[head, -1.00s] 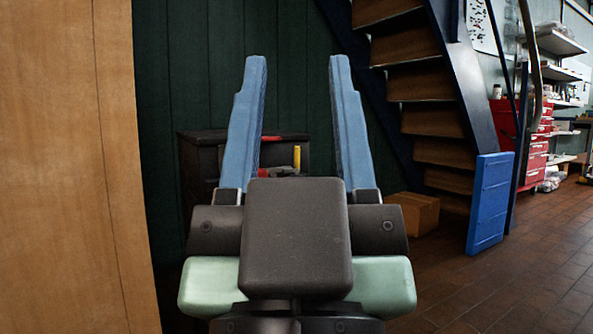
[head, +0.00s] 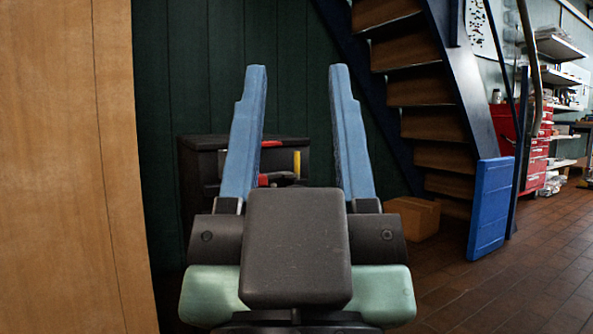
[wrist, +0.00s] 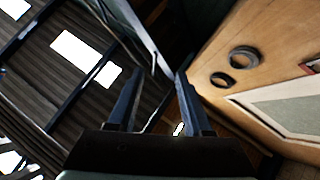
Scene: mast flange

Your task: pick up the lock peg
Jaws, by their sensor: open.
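My gripper (head: 297,68) is open in the head view, its two blue stepped fingers pointing up with a wide gap between them. Nothing is held between the fingers. It also shows in the wrist view (wrist: 160,75), with dark fingers apart. I cannot pick out a lock peg in either view. A small bright patch (wrist: 178,129) shows near the right finger's base in the wrist view; I cannot tell what it is.
A wooden panel (head: 70,170) stands close on the left. Behind my gripper is a dark cabinet (head: 200,160) with red and yellow items. Stairs (head: 415,90), a cardboard box (head: 413,217) and a blue panel (head: 490,208) are at right. Brick-tiled floor (head: 540,270) lies open there.

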